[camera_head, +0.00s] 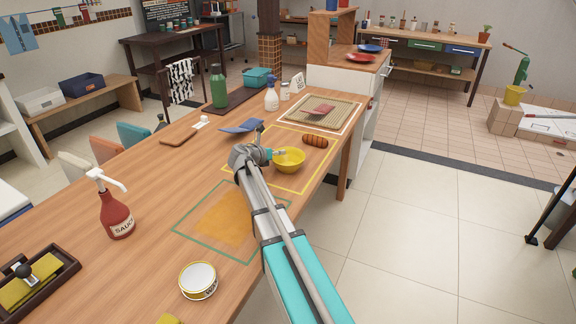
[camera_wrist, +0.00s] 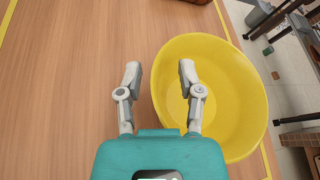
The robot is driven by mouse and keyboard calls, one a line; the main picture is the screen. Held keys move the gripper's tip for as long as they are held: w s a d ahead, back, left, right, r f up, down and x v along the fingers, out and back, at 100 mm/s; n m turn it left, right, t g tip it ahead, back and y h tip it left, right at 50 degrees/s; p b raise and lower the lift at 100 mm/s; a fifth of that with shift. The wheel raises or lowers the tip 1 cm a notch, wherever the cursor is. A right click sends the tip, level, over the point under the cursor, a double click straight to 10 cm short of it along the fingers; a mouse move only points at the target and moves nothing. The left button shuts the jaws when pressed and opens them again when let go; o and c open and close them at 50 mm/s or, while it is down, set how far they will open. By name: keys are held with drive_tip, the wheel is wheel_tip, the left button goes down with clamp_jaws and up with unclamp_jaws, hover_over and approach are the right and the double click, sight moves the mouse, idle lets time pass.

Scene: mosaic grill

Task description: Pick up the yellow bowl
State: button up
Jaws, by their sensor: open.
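The yellow bowl (camera_head: 290,161) sits upright on the wooden table, inside a yellow outlined area near the table's right edge. In the wrist view the bowl (camera_wrist: 235,95) fills the right of the picture and looks empty. My gripper (camera_wrist: 160,78) is open with nothing between its fingers. Its right finger shows over the inside of the bowl and its left finger over the bare table, with the bowl's left rim between them. In the head view my gripper (camera_head: 272,154) is at the bowl's left side. I cannot tell whether it touches the bowl.
A white-topped tin (camera_head: 198,280) and a red sauce bottle (camera_head: 117,217) stand nearer. The table's left-middle is clear.

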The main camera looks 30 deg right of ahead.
idle(0.4)
clamp_jaws()
